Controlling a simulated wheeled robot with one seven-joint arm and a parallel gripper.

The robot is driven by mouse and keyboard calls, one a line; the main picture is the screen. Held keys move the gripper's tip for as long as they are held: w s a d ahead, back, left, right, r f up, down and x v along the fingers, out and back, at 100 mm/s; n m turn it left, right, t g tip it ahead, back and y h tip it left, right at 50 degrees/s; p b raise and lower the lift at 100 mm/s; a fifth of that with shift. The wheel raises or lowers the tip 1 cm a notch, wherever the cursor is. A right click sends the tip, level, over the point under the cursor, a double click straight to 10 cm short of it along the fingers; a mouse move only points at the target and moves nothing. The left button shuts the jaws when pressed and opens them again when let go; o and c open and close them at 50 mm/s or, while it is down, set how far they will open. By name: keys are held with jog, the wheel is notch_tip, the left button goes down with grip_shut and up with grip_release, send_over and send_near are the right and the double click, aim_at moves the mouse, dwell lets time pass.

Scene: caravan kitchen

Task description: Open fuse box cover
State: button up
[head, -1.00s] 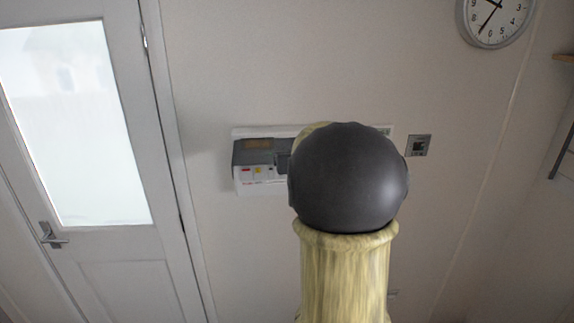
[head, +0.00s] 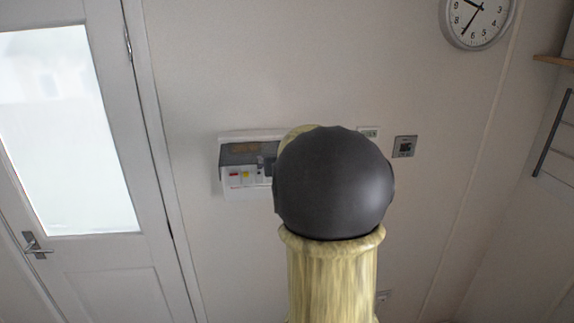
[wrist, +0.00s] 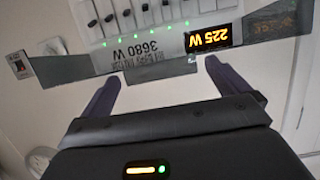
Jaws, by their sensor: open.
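The fuse box (head: 245,187) is a white unit on the wall in the head view, its right part hidden behind my arm. A smoky grey cover (head: 238,155) spans its upper part, with red and yellow switches bare below. In the wrist view the fuse box (wrist: 146,34) appears upside down, with dark switches, green lights and an orange "225 W" display. The grey cover (wrist: 70,69) shows there with a middle tab. My gripper (wrist: 162,72) is open, its two fingers either side of the tab in the picture. I cannot tell whether they touch it. My arm hides the gripper in the head view.
A small wall panel (head: 404,147) sits right of the fuse box. A white door (head: 112,268) with a frosted pane stands at the left. A round clock (head: 478,20) and a shelf edge (head: 555,61) are at upper right. The wall around the box is mostly bare.

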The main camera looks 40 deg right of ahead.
jog(key=b+v, duration=0.2)
jog(key=v, duration=1.5)
